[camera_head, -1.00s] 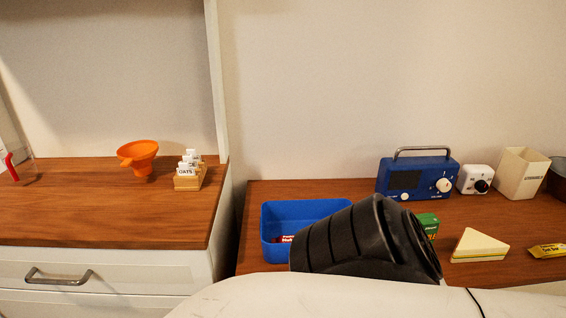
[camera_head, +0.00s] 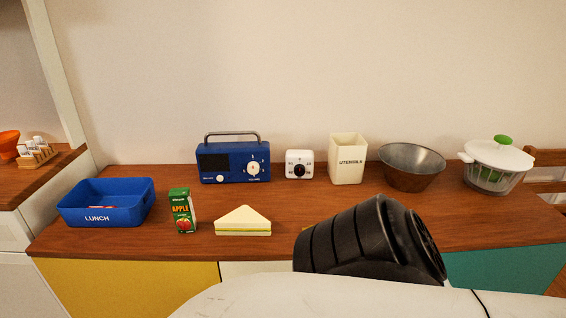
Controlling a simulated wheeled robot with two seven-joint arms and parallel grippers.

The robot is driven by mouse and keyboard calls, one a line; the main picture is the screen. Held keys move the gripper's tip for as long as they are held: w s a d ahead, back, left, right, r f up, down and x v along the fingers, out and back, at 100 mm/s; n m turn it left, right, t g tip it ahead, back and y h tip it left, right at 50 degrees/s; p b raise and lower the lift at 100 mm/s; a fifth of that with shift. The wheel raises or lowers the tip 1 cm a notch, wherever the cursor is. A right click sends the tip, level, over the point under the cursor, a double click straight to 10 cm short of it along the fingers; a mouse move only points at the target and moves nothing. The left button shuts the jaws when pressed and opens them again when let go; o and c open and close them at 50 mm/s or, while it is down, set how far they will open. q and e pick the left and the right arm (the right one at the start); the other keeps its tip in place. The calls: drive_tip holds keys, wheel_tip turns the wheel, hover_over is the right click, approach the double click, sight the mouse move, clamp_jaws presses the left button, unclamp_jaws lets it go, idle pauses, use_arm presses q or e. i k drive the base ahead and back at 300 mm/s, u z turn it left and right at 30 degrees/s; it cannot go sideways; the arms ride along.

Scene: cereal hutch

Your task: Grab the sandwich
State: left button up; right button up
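The sandwich (camera_head: 242,222) is a white triangular wedge with a pale green and yellow filling line. It lies near the front edge of the wooden counter, left of the middle of the view. Nothing touches it. A dark ribbed part of my own arm shows to its right, in front of the counter. No gripper fingers show in this view.
A green apple juice carton (camera_head: 182,211) stands just left of the sandwich. A blue lunch box (camera_head: 106,216) is further left. Behind stand a blue radio (camera_head: 222,176), a white timer (camera_head: 299,164), a utensil holder (camera_head: 347,160), a metal bowl (camera_head: 411,168) and a salad spinner (camera_head: 495,160).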

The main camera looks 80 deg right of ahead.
sight(244, 221)
drive_tip(key=k, duration=0.4)
drive_tip(key=z, duration=0.9)
